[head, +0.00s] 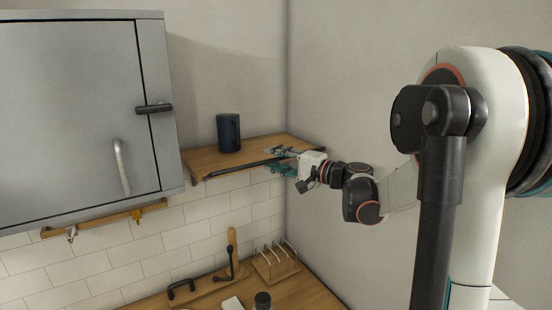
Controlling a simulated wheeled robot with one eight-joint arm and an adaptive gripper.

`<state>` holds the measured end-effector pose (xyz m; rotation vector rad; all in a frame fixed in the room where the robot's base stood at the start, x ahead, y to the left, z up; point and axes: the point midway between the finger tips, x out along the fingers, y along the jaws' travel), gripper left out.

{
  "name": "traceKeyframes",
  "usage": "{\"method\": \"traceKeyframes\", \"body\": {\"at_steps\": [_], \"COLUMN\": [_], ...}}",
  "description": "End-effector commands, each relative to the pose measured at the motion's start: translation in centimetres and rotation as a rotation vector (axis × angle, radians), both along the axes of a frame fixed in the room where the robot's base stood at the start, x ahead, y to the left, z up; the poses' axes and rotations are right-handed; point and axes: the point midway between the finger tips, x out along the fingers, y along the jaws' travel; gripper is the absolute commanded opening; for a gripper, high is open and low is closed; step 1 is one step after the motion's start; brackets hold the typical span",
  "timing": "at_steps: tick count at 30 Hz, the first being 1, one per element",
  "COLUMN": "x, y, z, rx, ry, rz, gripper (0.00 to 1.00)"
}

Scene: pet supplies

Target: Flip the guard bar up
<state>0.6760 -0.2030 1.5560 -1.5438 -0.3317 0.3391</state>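A thin dark bar (240,169), which looks like the guard bar, runs low along the front edge of a wooden wall shelf (262,147). My gripper (272,160) reaches in from the right to the bar's right end. Its grey and teal fingers are spread apart, one above and one below the bar's level. I cannot tell whether either finger touches the bar.
A dark blue canister (228,132) stands on the shelf. A grey cabinet (75,105) hangs at the left, with a hook rail (100,219) beneath. Below, a counter (302,292) holds a wooden rack (275,262) and small items. The right wall is close to my arm.

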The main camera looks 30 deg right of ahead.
Motion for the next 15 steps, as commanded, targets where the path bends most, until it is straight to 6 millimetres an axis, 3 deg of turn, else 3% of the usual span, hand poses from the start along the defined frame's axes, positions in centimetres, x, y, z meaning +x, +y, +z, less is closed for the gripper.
{"method": "traceKeyframes", "body": {"at_steps": [9, 13, 15], "x": [0.21, 0.20, 0.19], "y": [0.10, 0.09, 0.09], "z": [-0.02, -0.02, -0.02], "rx": [0.000, 0.000, 0.000], "ry": [0.000, 0.000, 0.000], "rz": [0.000, -0.001, -0.001], "gripper": [0.31, 0.02, 0.00]}}
